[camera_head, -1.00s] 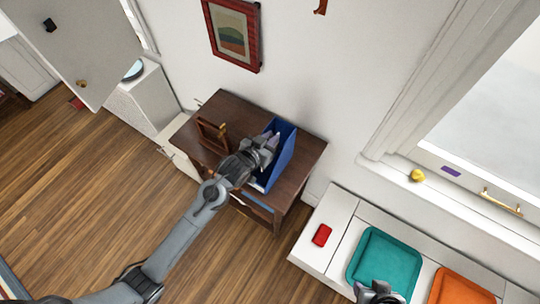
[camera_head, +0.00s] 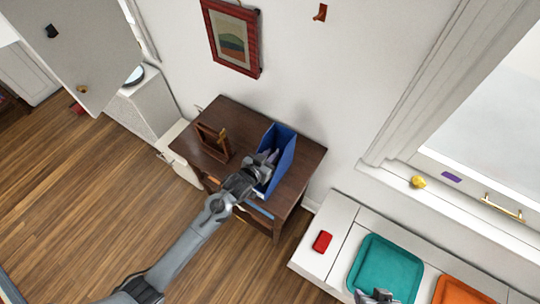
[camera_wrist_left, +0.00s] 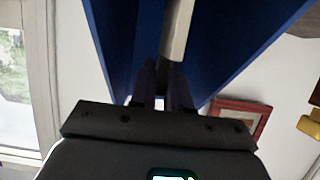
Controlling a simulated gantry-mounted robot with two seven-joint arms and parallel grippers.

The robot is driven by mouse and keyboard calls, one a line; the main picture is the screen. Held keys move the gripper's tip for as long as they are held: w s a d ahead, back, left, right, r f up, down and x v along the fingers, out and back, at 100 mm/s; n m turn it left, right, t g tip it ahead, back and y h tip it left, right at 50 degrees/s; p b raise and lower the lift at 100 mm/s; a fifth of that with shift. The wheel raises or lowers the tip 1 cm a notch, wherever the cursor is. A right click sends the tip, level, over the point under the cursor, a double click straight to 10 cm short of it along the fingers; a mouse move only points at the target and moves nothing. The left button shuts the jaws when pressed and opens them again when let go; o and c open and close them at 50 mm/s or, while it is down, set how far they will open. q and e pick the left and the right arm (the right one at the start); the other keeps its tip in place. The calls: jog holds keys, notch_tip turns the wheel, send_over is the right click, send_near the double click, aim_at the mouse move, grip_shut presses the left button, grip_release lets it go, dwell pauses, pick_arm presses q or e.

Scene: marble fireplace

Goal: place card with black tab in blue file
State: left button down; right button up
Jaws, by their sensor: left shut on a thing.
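The blue file (camera_head: 284,158) stands upright on the dark wooden desk, its open side toward my left arm. My left gripper (camera_head: 271,157) is at the front of the file, its fingers reaching between the side walls. In the left wrist view, the blue walls (camera_wrist_left: 238,35) spread to both sides of the fingers (camera_wrist_left: 164,88). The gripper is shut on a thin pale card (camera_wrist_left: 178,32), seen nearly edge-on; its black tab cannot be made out. My right gripper (camera_head: 377,296) is at the bottom edge, largely cut off.
A small brown wooden frame (camera_head: 222,147) stands left of the file on the desk (camera_head: 240,112). A red box (camera_head: 322,242), a teal tray (camera_head: 366,264) and an orange tray (camera_head: 462,293) are on the white bench at right. The wall is behind the desk.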

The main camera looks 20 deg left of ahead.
pick_arm(q)
jog(key=shift+f, duration=0.15)
jog(key=c, duration=1.1)
grip_release()
jog(key=shift+r, duration=0.25)
jog(key=s+a+r+g+y, duration=0.1)
jog(key=s+g, duration=0.3)
jog(key=s, duration=1.2)
jog(key=s+a+r+g+y, duration=0.1)
jog(key=s+a+r+g, duration=0.2)
jog(key=s, duration=1.3)
jog(key=a+g, duration=0.1)
jog(key=g, duration=0.1)
jog(key=shift+r+g+y+p, duration=0.3)
jog(key=shift+p, duration=0.05)
